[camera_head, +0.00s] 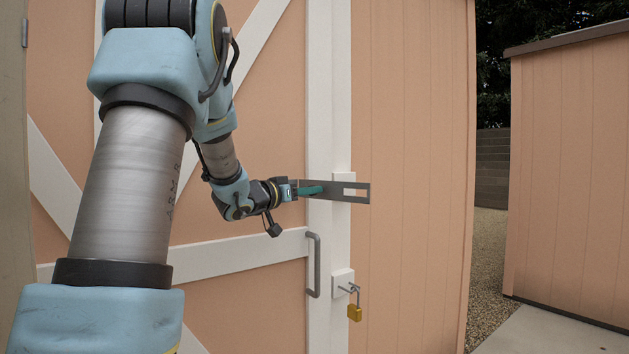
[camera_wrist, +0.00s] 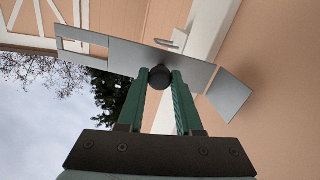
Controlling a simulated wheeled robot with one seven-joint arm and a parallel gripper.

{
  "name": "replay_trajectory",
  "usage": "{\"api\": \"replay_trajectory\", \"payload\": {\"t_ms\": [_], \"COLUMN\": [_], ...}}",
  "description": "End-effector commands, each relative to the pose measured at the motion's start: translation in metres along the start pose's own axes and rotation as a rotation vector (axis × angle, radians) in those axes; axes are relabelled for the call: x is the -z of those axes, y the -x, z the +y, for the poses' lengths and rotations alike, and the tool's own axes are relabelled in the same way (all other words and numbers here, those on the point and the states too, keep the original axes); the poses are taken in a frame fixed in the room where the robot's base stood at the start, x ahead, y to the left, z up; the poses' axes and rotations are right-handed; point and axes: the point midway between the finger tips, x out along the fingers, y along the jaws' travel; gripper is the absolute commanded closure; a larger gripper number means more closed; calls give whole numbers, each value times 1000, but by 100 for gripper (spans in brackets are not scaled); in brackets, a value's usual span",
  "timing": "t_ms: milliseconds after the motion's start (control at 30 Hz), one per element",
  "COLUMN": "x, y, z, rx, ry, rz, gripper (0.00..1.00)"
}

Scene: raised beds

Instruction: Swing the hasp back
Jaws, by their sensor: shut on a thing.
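The hasp is a grey metal strap (camera_head: 361,197) with a long slot at its right end, level beside the door's white edge. In the wrist view the strap (camera_wrist: 118,57) crosses above my fingers, its slotted end at the left against trees and sky. A plate (camera_wrist: 229,94) meets it at an angle on the right. My gripper's green fingers (camera_wrist: 160,85) are closed on a dark round knob (camera_wrist: 160,77) at the strap. In the head view my gripper (camera_head: 318,190) reaches the strap from the left and hides its left part.
A grey pull handle (camera_head: 314,265) is on the door below the hasp. A brass padlock (camera_head: 354,313) hangs from a metal piece on a lower white block (camera_head: 342,281). Another pink shed wall (camera_head: 570,170) stands at the right, across a gravel strip (camera_head: 487,270).

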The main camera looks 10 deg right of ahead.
Motion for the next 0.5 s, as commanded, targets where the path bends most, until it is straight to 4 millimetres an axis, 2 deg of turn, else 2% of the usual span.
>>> {"api": "replay_trajectory", "payload": {"t_ms": [33,500], "x": [8,6], "y": [3,18], "z": [-4,-14], "rx": [-33,-261], "ry": [2,-3], "rz": [-6,-38], "gripper": [100,100]}}
